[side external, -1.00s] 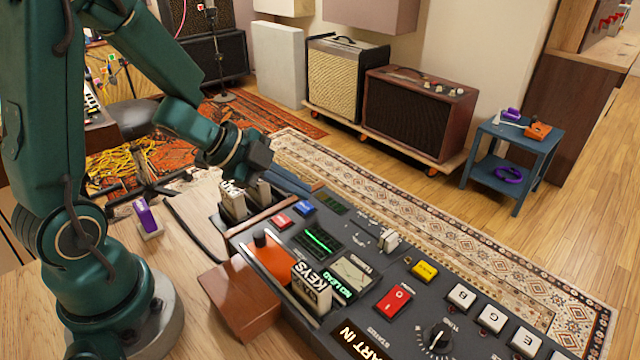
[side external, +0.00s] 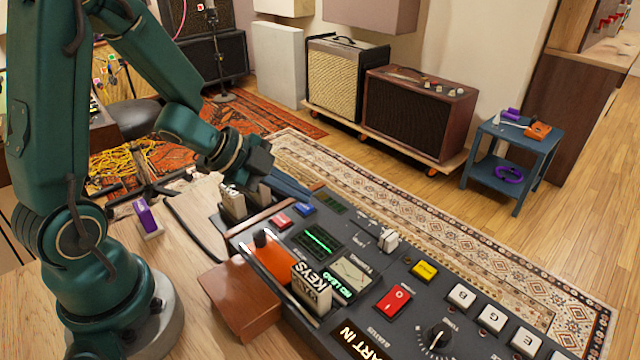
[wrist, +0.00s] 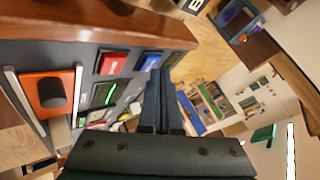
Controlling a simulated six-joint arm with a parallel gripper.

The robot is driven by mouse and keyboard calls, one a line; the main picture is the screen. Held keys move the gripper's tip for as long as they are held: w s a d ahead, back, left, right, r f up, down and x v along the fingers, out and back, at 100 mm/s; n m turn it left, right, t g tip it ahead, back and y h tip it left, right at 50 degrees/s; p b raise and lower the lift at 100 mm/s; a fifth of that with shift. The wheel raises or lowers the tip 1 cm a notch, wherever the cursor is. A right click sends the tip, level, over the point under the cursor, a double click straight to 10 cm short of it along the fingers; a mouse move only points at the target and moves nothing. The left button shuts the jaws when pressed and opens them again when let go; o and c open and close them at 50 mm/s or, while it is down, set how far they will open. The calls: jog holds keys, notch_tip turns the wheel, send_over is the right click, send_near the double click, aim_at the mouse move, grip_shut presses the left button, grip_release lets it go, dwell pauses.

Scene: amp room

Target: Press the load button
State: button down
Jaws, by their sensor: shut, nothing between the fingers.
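My gripper (side external: 290,184) is shut and empty, its dark fingers level above the far left end of the dark console (side external: 375,255). In the wrist view the closed fingers (wrist: 160,88) point just below a blue button (wrist: 150,62), with a red button (wrist: 112,64) beside it. In the side view this red button (side external: 281,221) and blue button (side external: 305,209) lie just in front of the fingers, apart from them. A larger red button (side external: 394,301) and a yellow button (side external: 424,270) sit further right. I cannot read which one is marked load.
An orange plate with a black knob (side external: 262,240) and an upright KEYS cartridge (side external: 312,288) stand on the console's near side. Grey cartridges (side external: 233,203) stand in a wood-edged bay below my wrist. A purple-and-white block (side external: 147,217) is on the bench.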

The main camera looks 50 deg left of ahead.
aim_at(297, 206)
jog(key=shift+f, duration=0.5)
dwell(0.3)
jog(key=shift+r, duration=0.95)
jog(key=shift+r, duration=2.5)
